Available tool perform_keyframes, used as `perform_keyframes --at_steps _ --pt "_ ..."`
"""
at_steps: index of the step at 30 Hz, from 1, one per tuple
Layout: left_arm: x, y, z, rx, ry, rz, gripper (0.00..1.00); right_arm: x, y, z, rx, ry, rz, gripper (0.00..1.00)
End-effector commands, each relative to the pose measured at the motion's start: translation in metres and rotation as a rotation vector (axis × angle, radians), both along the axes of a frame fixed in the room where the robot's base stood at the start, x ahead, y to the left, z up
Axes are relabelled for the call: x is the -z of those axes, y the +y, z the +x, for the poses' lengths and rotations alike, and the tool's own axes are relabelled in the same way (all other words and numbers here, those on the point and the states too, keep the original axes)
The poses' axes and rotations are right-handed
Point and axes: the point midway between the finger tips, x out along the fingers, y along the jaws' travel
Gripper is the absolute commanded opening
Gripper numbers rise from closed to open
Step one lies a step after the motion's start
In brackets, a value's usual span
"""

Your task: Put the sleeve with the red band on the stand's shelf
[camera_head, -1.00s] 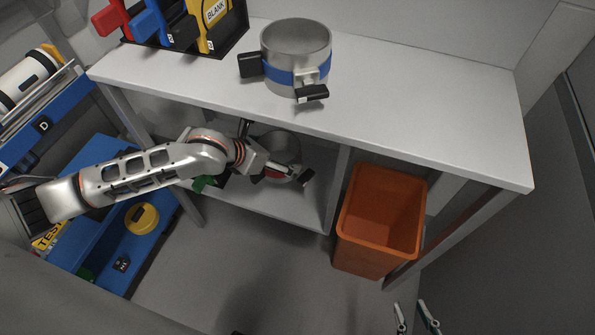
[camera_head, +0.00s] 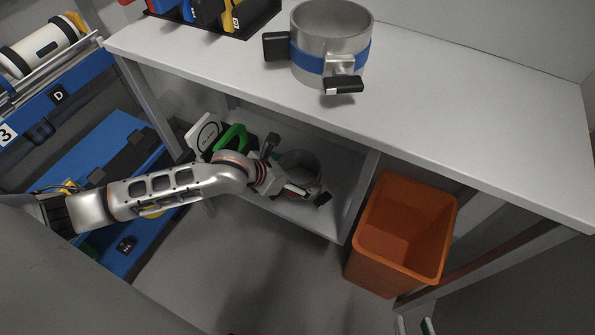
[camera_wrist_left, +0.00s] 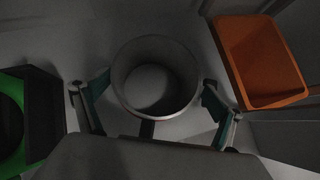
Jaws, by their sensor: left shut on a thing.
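The sleeve with the red band (camera_head: 301,170) is a grey cylinder below the tabletop, over the stand's lower shelf (camera_head: 318,224). Its band shows only as a thin red strip, mostly hidden by my left gripper (camera_head: 303,190). The left gripper is shut on the sleeve. In the left wrist view the sleeve (camera_wrist_left: 155,78) is upright, open end facing the camera, between the two fingers of the left gripper (camera_wrist_left: 156,110). I cannot tell whether its bottom touches the shelf. My right gripper (camera_head: 415,326) shows only its two fingertips at the bottom edge, apart and empty.
A sleeve with a blue band (camera_head: 330,48) stands on the tabletop (camera_head: 450,110). An orange bin (camera_head: 402,235) stands right of the shelf. A green-handled item (camera_head: 232,137) is left of the held sleeve. Blue shelving (camera_head: 120,155) is at the left.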

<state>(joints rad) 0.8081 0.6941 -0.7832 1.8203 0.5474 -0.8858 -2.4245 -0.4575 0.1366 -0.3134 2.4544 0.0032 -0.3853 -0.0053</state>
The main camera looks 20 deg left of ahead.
Motion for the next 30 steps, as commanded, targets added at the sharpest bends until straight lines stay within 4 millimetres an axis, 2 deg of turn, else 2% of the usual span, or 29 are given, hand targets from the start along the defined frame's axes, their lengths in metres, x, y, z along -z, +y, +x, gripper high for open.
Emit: perform_keyframes --at_steps 7,8,19,25,30 --pt "0.000 0.000 0.002 -0.001 -0.004 -0.001 0.58 0.001 0.000 -0.001 0.000 0.004 0.000 0.26" --pt "0.001 0.000 0.001 -0.001 -0.003 -0.001 1.00 0.001 0.000 -0.001 0.000 0.003 0.000 0.26" --pt "-0.005 0.000 0.000 0.000 -0.004 0.000 1.00 -0.002 0.000 0.000 -0.001 -0.004 -0.002 0.26" --pt "-0.034 0.010 -0.016 0.001 -0.014 0.003 1.00 -0.014 -0.006 0.006 -0.005 -0.029 -0.030 0.26" --pt "-0.061 0.021 -0.040 0.001 -0.015 0.002 1.00 0.002 -0.020 -0.004 -0.014 0.008 -0.093 0.26"
